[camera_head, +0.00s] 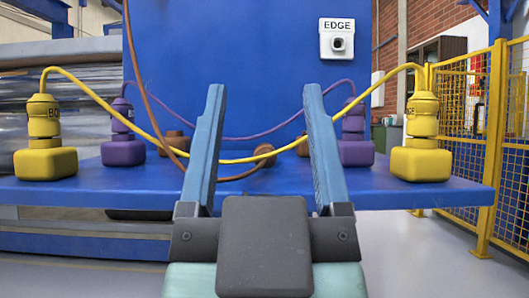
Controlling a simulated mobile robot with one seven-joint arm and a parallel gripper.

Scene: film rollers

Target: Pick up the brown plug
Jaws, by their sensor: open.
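The brown plug (264,150) appears to lie on the blue table (110,190), its round end towards me. A brown cable (140,75) comes down from above at the left, bends low and seems to run into the plug. My gripper (264,92) is open and empty, with its two blue fingers spread wide. In the picture the plug shows between the fingers, farther off and apart from them. Other brown pieces (175,142) stand behind to the left and right, the right one partly hidden by a finger.
Yellow plugs on yellow bases stand left (45,135) and right (420,140), with purple ones (122,140) further in. Yellow and purple cables (250,137) sag across the space between my fingers. A blue panel (250,40) rises behind; a yellow fence (470,130) stands right.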

